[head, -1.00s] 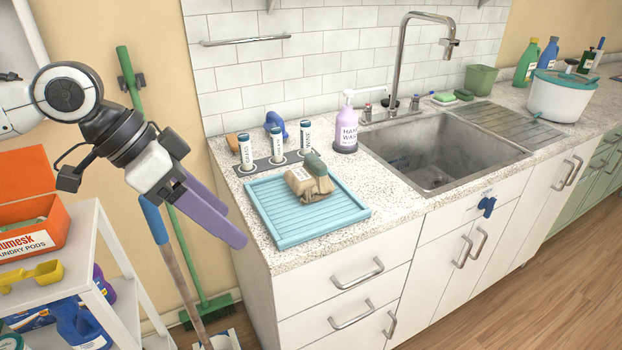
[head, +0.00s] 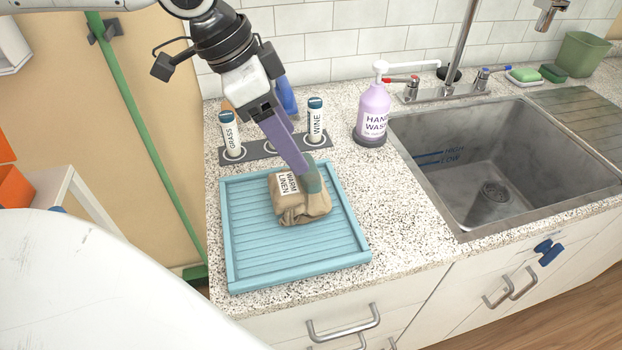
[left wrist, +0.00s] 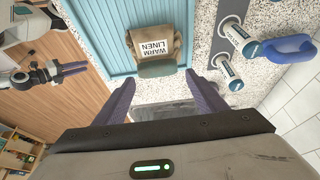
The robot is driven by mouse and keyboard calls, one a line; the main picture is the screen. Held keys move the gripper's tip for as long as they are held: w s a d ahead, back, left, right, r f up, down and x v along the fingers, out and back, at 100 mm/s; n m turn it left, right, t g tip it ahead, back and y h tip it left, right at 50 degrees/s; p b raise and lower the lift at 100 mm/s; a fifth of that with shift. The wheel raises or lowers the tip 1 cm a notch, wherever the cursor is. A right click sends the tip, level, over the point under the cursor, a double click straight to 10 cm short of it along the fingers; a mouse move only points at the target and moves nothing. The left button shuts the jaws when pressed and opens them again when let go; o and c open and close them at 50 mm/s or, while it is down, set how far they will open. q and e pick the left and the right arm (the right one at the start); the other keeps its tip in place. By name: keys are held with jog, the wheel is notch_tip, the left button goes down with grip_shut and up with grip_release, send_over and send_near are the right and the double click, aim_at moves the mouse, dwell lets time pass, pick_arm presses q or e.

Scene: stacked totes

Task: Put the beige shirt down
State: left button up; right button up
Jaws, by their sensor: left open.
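The beige shirt (head: 302,207) is a folded bundle with a "WARM LINEN" label and a grey-green end. It lies on the ribbed blue tray (head: 235,282) on the counter. It also shows in the left wrist view (left wrist: 153,47). My left gripper (head: 305,168) reaches down over the shirt's grey-green end. In the left wrist view its purple fingers (left wrist: 158,77) are spread wide, with that end in the gap near the tips; contact cannot be told. My right gripper (left wrist: 72,69) shows small at the left of the left wrist view, away from the shirt; its jaw gap is unclear.
Behind the tray stand labelled white tubes (head: 230,135) in a grey holder (head: 262,152), with a blue-handled item (head: 286,95) behind. A purple hand wash bottle (head: 373,110) and the sink (head: 480,160) are to the right. Speckled counter is bare right of the tray.

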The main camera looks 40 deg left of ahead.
aim_at(299, 185)
pick_arm(q)
jog(key=shift+d+f, duration=0.15)
jog(key=shift+f, duration=0.4)
jog(key=shift+d+f, duration=0.15)
jog(key=shift+f, duration=0.35)
jog(key=shift+b+x, duration=0.5)
jog(key=shift+x, duration=2.3)
jog(key=shift+d+r, duration=0.1)
jog(key=c, duration=1.6)
jog(key=shift+c, duration=0.2)
jog(key=shift+w+r, duration=0.1)
jog(key=shift+r, duration=0.05)
